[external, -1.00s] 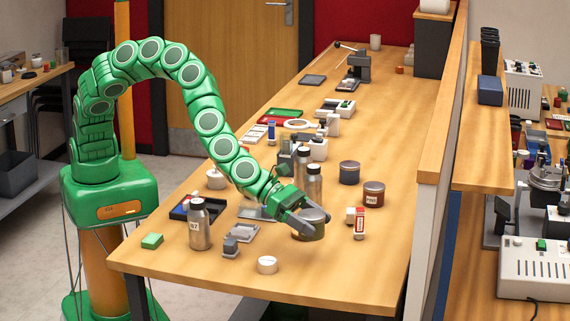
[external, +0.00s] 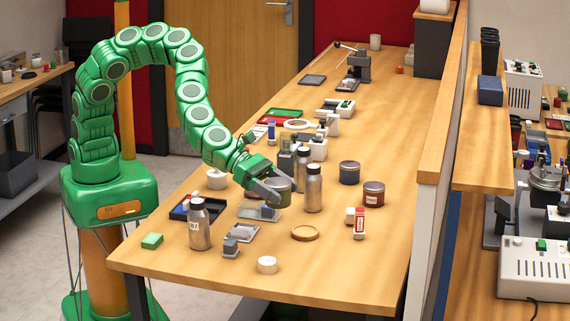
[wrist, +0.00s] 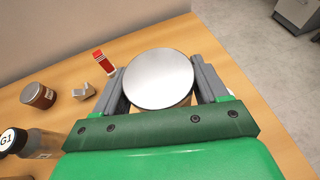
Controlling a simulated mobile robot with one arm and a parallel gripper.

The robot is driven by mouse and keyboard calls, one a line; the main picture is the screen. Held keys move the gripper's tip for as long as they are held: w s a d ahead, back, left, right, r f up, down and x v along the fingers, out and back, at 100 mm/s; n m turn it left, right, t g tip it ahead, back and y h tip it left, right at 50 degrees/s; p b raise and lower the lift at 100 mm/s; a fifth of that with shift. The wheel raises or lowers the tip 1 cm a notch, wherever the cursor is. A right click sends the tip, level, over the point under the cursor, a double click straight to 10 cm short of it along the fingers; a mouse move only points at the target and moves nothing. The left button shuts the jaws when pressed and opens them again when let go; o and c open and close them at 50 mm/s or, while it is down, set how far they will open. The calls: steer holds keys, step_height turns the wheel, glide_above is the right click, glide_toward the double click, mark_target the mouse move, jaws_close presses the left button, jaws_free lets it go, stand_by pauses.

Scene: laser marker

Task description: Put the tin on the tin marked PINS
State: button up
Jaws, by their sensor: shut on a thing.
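My gripper (external: 268,190) is shut on a round olive tin (external: 280,186), which it holds level, apparently above the table. In the wrist view the tin's flat silver lid (wrist: 158,79) lies between the two grey fingers. A dark red-brown tin (external: 373,197) with a pale label stands to the right on the table; it also shows at the left of the wrist view (wrist: 38,97). A dark blue tin (external: 349,176) with a label band stands just behind it. The lettering on both labels is too small to read, so I cannot tell which says PINS.
A round wooden coaster (external: 305,233) lies bare in front. Metal bottles (external: 313,191) stand close to the right of the held tin. The table's right front area is mostly clear.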

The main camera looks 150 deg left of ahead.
steer(key=shift+s+d+r, duration=0.1)
steer(key=shift+s, duration=0.1)
steer(key=s+a+r+n+g+y, duration=0.25)
steer(key=s+a+n+g, duration=0.3)
steer(key=a, duration=0.55)
steer(key=s+a+r+n+g+y, duration=0.1)
steer(key=s+a+n+g+y, duration=0.4)
steer(key=a, duration=0.7)
steer(key=s+a+r+n+g+h, duration=0.1)
steer(key=s+a+r+n+g, duration=0.25)
steer(key=s, duration=0.55)
glide_above(374, 185)
steer(key=shift+g, duration=0.3)
steer(key=shift+f, duration=5.35)
steer(key=shift+a+f, duration=0.1)
steer(key=shift+f, duration=1.4)
steer(key=shift+f, duration=0.2)
